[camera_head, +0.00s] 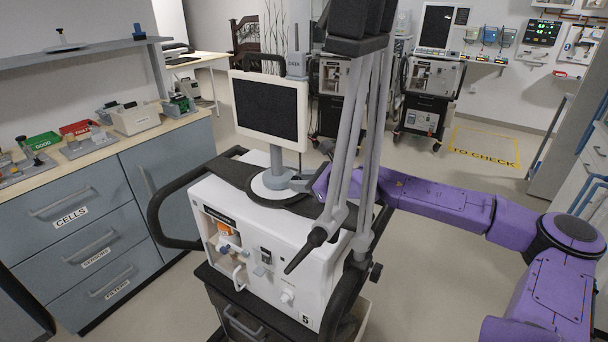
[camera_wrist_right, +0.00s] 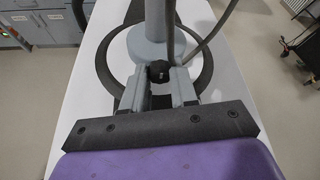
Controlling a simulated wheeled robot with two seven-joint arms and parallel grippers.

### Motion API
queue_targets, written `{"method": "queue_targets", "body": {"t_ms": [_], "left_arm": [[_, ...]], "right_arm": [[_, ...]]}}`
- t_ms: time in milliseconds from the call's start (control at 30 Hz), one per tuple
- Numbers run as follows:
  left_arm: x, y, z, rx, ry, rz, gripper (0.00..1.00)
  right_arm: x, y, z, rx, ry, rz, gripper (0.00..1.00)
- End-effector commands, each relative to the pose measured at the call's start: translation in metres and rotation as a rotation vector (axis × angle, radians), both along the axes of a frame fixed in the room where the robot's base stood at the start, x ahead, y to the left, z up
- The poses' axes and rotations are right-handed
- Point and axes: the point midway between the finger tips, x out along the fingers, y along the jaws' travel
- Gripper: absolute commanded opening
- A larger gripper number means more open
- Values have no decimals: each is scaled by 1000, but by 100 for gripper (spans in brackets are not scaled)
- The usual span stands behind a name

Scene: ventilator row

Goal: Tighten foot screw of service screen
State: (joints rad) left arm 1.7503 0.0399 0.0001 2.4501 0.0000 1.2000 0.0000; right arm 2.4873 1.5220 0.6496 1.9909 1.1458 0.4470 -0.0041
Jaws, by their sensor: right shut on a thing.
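The service screen (camera_head: 270,108) is a dark panel in a white frame, upright on a grey post on top of the white ventilator (camera_head: 285,265). The post's round foot (camera_wrist_right: 190,48) stands inside a dark ring. The foot screw is a small black knob (camera_wrist_right: 158,69) low on the near side of the post. My right gripper (camera_wrist_right: 159,82) reaches in from the right in the head view and is shut on the foot screw, one grey finger on each side. The screw is hidden by the gripper in the head view. My left gripper is not in view.
Grey support poles (camera_head: 368,140) rise in front of my right forearm. A dark handle loop (camera_head: 160,215) juts out left of the ventilator. A counter with drawers (camera_head: 85,220) stands at the left. Other ventilators (camera_head: 425,90) stand at the back, with free floor before them.

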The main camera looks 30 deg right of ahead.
Motion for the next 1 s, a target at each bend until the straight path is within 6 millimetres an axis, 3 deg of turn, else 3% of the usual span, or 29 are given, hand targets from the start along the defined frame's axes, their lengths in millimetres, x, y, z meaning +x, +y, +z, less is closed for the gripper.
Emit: {"method": "queue_targets", "body": {"t_ms": [133,167,200,567,700,1000], "left_arm": [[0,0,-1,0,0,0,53],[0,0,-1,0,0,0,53],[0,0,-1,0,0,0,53],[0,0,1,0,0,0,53],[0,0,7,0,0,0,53],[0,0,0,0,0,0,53]], "right_arm": [[1,-1,1,0,-5,-3,0],[1,-1,1,0,-5,-3,34],[1,-1,1,0,-5,-3,38],[-5,-2,4,4,-5,-3,38],[-23,-8,14,9,-7,-2,38],[-78,-27,33,4,-7,-3,38]]}}
